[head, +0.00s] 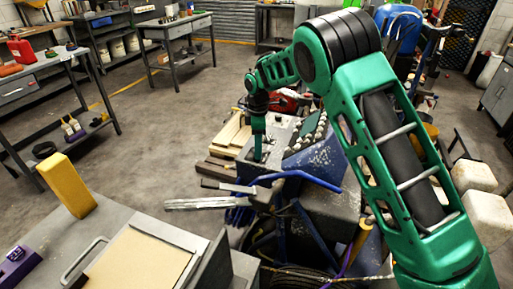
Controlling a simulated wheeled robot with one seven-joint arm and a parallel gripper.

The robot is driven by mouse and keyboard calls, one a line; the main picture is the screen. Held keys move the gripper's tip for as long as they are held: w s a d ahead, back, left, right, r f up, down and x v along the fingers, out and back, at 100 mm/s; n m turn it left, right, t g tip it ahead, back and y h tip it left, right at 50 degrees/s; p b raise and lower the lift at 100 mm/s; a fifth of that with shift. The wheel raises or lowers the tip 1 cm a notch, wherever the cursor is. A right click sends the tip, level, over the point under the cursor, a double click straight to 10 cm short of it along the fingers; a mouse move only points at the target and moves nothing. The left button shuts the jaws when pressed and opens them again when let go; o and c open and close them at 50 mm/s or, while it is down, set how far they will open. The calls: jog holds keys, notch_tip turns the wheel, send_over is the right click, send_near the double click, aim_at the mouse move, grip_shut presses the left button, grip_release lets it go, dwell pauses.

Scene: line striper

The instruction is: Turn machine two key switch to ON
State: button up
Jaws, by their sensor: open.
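My green arm reaches from the right foreground to a scuffed blue and grey machine (311,187) in the middle of the head view. My gripper (258,157) points down at the grey top on the machine's left side. The jaws are open, though they look small here. I cannot tell whether they touch the surface. A dark panel (303,139) with several pale knob-like parts lies just right of the gripper. I cannot make out a key switch or any ON marking. I cannot tell which machine this is.
Wooden boards (231,133) lie left of the machine. Blue handlebars (307,178) and pale metal bars (210,204) stick out in front. A grey bench (110,219) with a yellow block (68,185) stands at lower left. Open concrete floor (150,125) lies beyond it. White containers (487,215) crowd the right.

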jog(key=shift+f, duration=0.1)
jog(key=c, duration=1.1)
jog(key=shift+o, duration=0.2)
jog(key=shift+w, duration=0.1)
